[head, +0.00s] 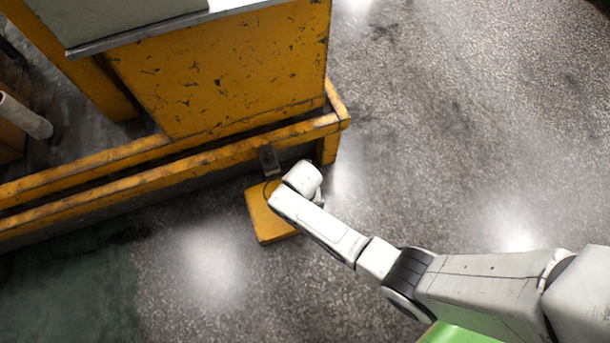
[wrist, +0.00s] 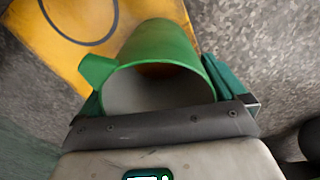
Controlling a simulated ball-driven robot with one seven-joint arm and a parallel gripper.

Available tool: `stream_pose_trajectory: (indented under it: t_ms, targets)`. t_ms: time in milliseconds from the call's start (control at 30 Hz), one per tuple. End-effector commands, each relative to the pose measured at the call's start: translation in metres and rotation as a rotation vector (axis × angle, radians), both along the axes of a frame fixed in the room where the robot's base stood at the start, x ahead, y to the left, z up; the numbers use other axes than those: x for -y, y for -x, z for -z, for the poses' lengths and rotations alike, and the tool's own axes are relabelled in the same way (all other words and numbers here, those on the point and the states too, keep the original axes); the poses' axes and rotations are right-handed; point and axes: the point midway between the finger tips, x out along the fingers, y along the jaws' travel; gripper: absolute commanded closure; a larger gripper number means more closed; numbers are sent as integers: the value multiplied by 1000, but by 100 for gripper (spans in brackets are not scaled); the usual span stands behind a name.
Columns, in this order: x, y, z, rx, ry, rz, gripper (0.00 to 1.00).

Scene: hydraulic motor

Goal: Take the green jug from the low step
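The green jug (wrist: 150,45) is in the wrist view, with its round open mouth facing the camera and a green projection at its left rim. My gripper (wrist: 160,92) has its two teal fingers on either side of the jug, close against its walls. The fingertips are hidden by the jug, so I cannot tell whether they press on it. The low step is the yellow block (head: 265,225) on the floor; it also shows behind the jug (wrist: 45,45). In the head view my arm's end covers the jug's place.
A worn yellow machine frame (head: 170,180) with a low rail runs behind the step. A small dark box (head: 268,158) stands against the rail, with a thin black cable looping over the step. The speckled grey floor (head: 440,130) is clear to the right and in front.

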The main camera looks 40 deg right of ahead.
Motion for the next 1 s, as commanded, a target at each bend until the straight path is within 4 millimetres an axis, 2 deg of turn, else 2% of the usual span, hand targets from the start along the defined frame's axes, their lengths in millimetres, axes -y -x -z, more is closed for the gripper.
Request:
stream_pose_trajectory:
  t_ms: [67, 500, 800, 1000]
  targets:
    - [0, 0, 0, 0, 0, 0, 11]
    - [0, 0, 0, 0, 0, 0, 53]
    - [0, 0, -2, 1, 0, 0, 54]
    - [0, -1, -17, 1, 0, 1, 54]
